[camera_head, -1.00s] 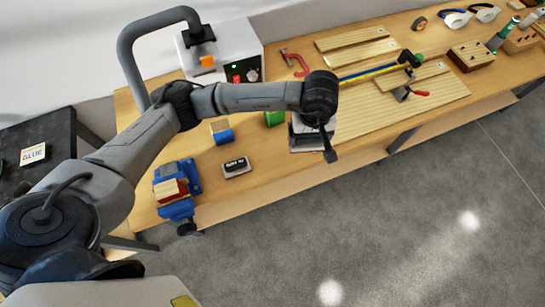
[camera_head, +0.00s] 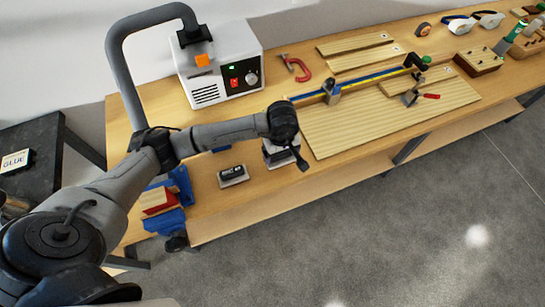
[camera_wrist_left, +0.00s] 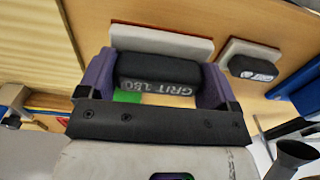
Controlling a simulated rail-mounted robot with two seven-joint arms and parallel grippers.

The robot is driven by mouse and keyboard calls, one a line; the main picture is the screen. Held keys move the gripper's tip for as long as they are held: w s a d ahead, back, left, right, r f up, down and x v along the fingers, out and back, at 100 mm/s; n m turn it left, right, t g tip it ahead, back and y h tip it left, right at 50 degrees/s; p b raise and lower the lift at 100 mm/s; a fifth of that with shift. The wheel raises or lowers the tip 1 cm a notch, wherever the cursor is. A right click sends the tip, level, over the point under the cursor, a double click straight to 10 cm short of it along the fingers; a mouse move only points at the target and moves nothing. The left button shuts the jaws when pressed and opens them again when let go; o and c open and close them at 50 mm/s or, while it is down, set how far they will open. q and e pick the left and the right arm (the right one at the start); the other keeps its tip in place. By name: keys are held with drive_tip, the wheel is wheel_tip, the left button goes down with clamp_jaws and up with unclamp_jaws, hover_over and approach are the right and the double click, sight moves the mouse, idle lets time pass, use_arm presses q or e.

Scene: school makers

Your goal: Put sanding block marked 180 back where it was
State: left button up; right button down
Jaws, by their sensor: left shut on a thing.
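My left gripper (camera_head: 278,155) is over the workbench, just left of the large striped board. In the left wrist view its purple fingers (camera_wrist_left: 152,82) are shut on the sanding block marked GRIT 180 (camera_wrist_left: 155,70), a black grip on a pale base. In the head view the wrist mostly hides this block. I cannot tell whether it touches the bench top. A second sanding block (camera_head: 232,175) with a black top lies left of the gripper, near the bench's front edge. It also shows in the left wrist view (camera_wrist_left: 250,62). My right gripper is not in view.
A blue vise (camera_head: 178,190) stands at the bench's front left. A white machine (camera_head: 218,65) with a red switch is behind my arm. The large striped board (camera_head: 350,120), with a bar clamp (camera_head: 350,82) on it, lies to the right. A red clamp (camera_head: 297,68) lies behind.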

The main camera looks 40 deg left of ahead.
use_arm(q)
drive_tip(key=a, duration=0.1)
drive_tip(key=a+f, duration=0.1)
drive_tip(key=shift+s+a+f, duration=0.3)
drive_tip(key=shift+a+f, duration=0.05)
drive_tip(key=shift+a, duration=0.05)
drive_tip(key=shift+f+b, duration=0.3)
drive_tip(key=shift+f, duration=1.75)
drive_tip(key=shift+f, duration=0.15)
drive_tip(key=o, duration=0.9)
drive_tip(key=shift+c, duration=0.2)
